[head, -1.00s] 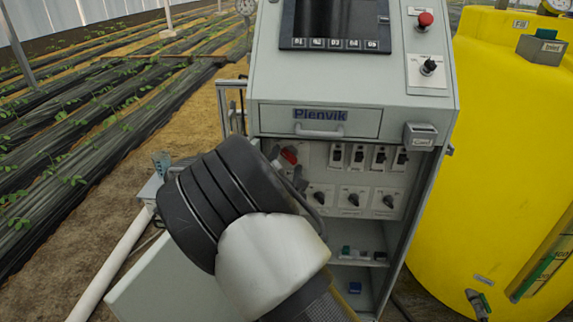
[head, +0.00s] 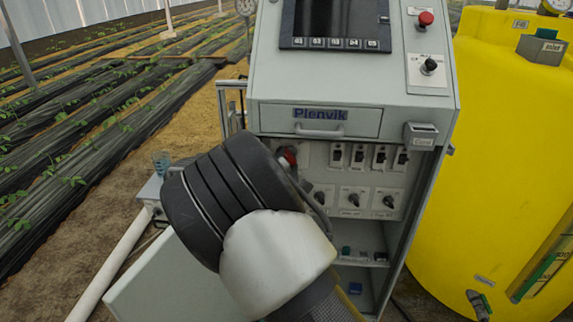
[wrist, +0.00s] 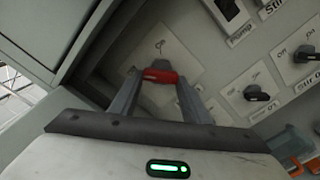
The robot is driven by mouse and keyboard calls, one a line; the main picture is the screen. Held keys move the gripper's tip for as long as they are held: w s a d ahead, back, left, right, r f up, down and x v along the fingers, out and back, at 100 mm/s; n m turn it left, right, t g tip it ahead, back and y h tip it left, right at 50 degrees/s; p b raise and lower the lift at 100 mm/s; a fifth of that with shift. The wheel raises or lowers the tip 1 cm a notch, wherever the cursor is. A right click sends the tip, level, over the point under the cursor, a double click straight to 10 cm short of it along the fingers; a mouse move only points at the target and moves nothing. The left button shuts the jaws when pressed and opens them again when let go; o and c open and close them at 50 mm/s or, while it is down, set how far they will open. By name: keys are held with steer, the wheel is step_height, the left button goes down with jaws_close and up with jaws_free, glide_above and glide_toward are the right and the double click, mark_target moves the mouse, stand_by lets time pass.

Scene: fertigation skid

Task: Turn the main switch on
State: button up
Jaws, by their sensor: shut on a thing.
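The main switch has a red handle (wrist: 161,75) on a pale square plate (wrist: 150,52), at the upper left of the switch panel inside the open cabinet. In the wrist view the handle lies crosswise between my fingertips. My gripper (wrist: 158,79) is shut on the handle, one finger at each end. In the head view only part of the red handle (head: 290,153) shows, above my dark wrist. My arm hides most of the switch plate there.
Black rotary knobs (head: 353,200) and small breaker switches (head: 358,156) sit right of the handle. The cabinet's drawer (head: 365,121) is above, with a red button (head: 426,19) higher up. A yellow tank (head: 500,160) stands at right.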

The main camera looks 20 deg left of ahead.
steer(key=m+b, duration=0.3)
steer(key=m, duration=0.5)
steer(key=shift+r, duration=0.1)
steer(key=m+b, duration=0.2)
steer(key=m, duration=0.2)
steer(key=shift+r+m, duration=0.1)
steer(key=shift+m, duration=0.2)
steer(key=shift+r+m+b, duration=0.15)
steer(key=shift+m+b, duration=1.05)
steer(key=shift+m, duration=0.5)
steer(key=o, duration=1)
steer(key=shift+o, duration=0.2)
steer(key=shift+s+r, duration=0.1)
steer(key=p+v, duration=0.2)
steer(key=v, duration=1.5)
steer(key=shift+s+m, duration=0.15)
steer(key=shift+m, duration=0.15)
